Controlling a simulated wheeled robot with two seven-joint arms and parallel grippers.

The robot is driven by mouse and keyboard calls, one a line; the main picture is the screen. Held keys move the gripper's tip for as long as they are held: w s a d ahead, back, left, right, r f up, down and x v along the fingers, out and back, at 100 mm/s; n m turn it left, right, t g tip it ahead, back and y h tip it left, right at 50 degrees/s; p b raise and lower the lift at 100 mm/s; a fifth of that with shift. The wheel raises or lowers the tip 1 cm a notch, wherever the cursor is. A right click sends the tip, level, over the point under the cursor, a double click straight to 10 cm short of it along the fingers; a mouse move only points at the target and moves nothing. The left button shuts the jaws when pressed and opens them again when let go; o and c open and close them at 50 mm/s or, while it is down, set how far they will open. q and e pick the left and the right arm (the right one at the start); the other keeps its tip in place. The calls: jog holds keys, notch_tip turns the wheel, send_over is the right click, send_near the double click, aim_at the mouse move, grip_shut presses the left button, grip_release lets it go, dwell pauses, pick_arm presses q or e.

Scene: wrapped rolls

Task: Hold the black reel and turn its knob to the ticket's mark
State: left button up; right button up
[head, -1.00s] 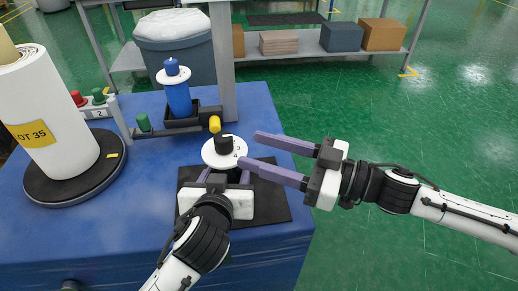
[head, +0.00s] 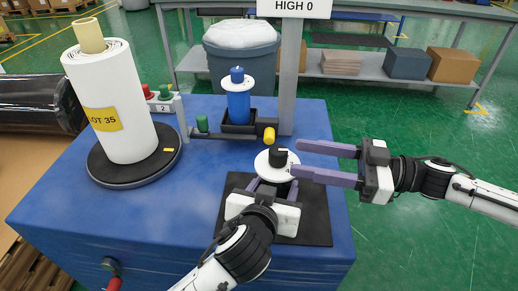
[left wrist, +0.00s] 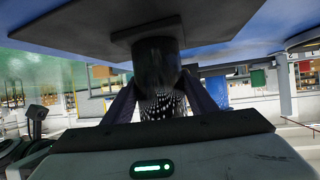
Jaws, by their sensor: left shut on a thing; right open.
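The black reel (left wrist: 155,75) stands on a black mat (head: 317,228). Its white top disc (head: 267,170) carries small black marks and a black knob (head: 278,157). My left gripper (head: 273,190) is shut around the reel's body below the disc; the left wrist view also shows the fingers on both sides of it. My right gripper (head: 296,159) is open, fingers pointing left, just right of the knob, with nothing between them. A white sign (head: 304,5) at the top edge reads "HIGH 0"; whether it is the ticket, I cannot tell.
A white wrapped roll (head: 115,110) with a yellow "LOT 35" label stands on a black turntable at left. A blue spool (head: 239,103), a yellow-ended part (head: 269,134) and a grey post (head: 290,85) stand behind the reel. Blue table surface (head: 130,215) is clear at front left.

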aim_at(262, 157)
jog(key=a, duration=0.3)
jog(key=w+a, duration=0.1)
jog(key=a, duration=0.6)
jog(key=shift+w, duration=0.3)
jog(key=c, duration=1.1)
jog(key=shift+o, duration=0.2)
jog(key=shift+w+d+m+t+h, duration=0.15)
jog(key=shift+m+t+h, duration=0.1)
jog(key=shift+m+t, duration=0.45)
jog(key=shift+w+a+m+t+h, duration=0.1)
jog(key=shift+w+m+t+h, duration=0.2)
jog(key=shift+t, duration=0.6)
jog(key=shift+d+m+t+h, duration=0.1)
jog(key=shift+m+t+h, duration=0.05)
jog(key=shift+m+t, duration=0.55)
jog(key=o, duration=1.1)
jog(key=shift+c, duration=0.2)
jog(key=shift+d, duration=0.1)
